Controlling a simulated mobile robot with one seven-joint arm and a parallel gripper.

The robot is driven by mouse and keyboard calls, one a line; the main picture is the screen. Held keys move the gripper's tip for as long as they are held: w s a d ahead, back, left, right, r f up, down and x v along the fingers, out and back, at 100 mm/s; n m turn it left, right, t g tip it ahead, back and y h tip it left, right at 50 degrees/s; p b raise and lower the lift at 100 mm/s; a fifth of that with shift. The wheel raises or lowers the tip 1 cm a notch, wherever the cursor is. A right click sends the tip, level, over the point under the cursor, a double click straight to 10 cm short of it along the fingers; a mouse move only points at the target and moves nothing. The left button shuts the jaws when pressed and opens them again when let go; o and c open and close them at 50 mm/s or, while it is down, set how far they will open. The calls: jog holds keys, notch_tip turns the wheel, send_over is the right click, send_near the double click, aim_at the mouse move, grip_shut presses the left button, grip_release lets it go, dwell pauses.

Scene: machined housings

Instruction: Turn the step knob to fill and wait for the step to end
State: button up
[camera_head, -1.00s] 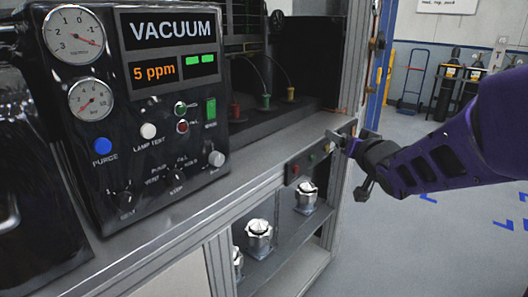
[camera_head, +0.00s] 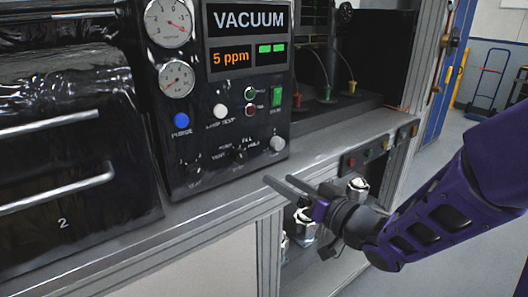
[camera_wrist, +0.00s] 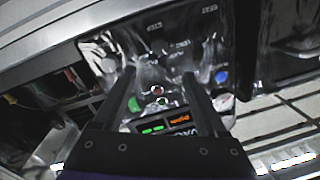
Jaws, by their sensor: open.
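The black control panel (camera_head: 222,110) stands on the bench, and its display (camera_head: 247,19) reads VACUUM above 5 ppm with two green bars. The step knob (camera_head: 238,155) is the small dark knob low on the panel, with VENT, FILL and HOLD printed around it. Which mark its pointer faces is too small to tell. My gripper (camera_head: 279,180) is open and empty, in front of the bench edge, to the lower right of the knob and apart from it. In the wrist view the panel appears upside down between and beyond my fingers (camera_wrist: 158,76); the step knob is unclear there.
A second dark knob (camera_head: 193,172) and a pale knob (camera_head: 277,143) flank the step knob. A blue purge button (camera_head: 181,120) and a white lamp-test button (camera_head: 220,111) are above. A drawer unit with bar handles (camera_head: 60,190) stands left. Metal fittings sit on the shelf below.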

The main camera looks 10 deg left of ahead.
aim_at(243, 158)
jog(key=b+x, duration=0.1)
jog(key=x, duration=1.1)
jog(key=shift+w+a+f, duration=0.15)
jog(key=shift+a, duration=0.2)
grip_shut()
